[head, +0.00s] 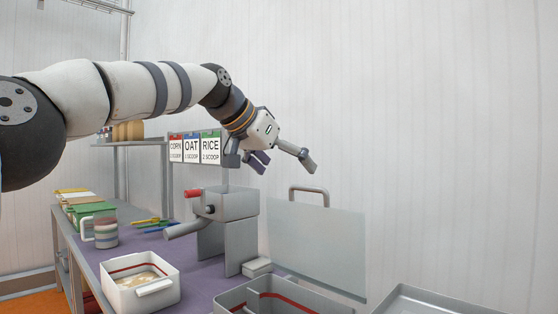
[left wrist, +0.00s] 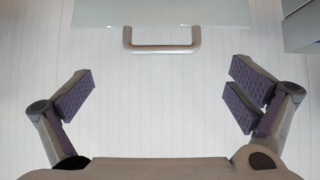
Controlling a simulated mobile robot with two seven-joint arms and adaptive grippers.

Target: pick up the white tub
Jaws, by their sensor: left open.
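The white tub (head: 118,293) stands at the front of the purple-topped bench in the head view. It has a red line around its inside and some pale, grainy stuff in it. A light handle-like piece shows at its front right side. My left gripper (head: 283,161) is open and empty, high above the bench and well to the right of the tub. In the left wrist view my left gripper (left wrist: 160,98) has its fingers wide apart with nothing between them. The tub is not in that view. My right gripper is not in view.
A grey machine with a red-knobbed crank (head: 228,203) stands right of the tub. A grey bin (head: 235,300) sits front right, beside a panel with a handle (head: 315,245). Signs (head: 192,147) hang behind the arm.

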